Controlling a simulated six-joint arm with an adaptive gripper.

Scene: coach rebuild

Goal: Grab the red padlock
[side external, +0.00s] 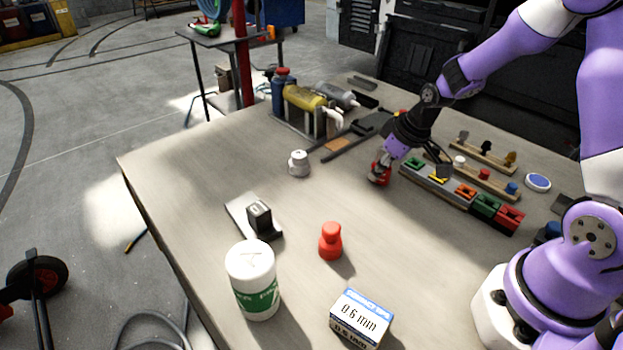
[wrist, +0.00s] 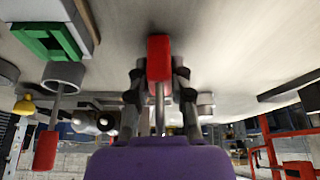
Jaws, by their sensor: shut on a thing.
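The red padlock (side external: 378,174) is at the tip of my gripper (side external: 384,167), low at the table, left of the rail of coloured blocks. In the wrist view the padlock's red body (wrist: 159,56) sits between the two dark fingers of my gripper (wrist: 158,82), and a grey metal bar runs from it toward my wrist. The fingers are shut on it from both sides. I cannot tell whether the padlock still touches the table.
A rail of coloured blocks (side external: 437,187) lies close to the right of my gripper. A white knobbed part (side external: 299,163), red bottle-shaped piece (side external: 330,241), white tub (side external: 252,280) and small box (side external: 360,319) stand on the table (side external: 190,190). The middle is mostly clear.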

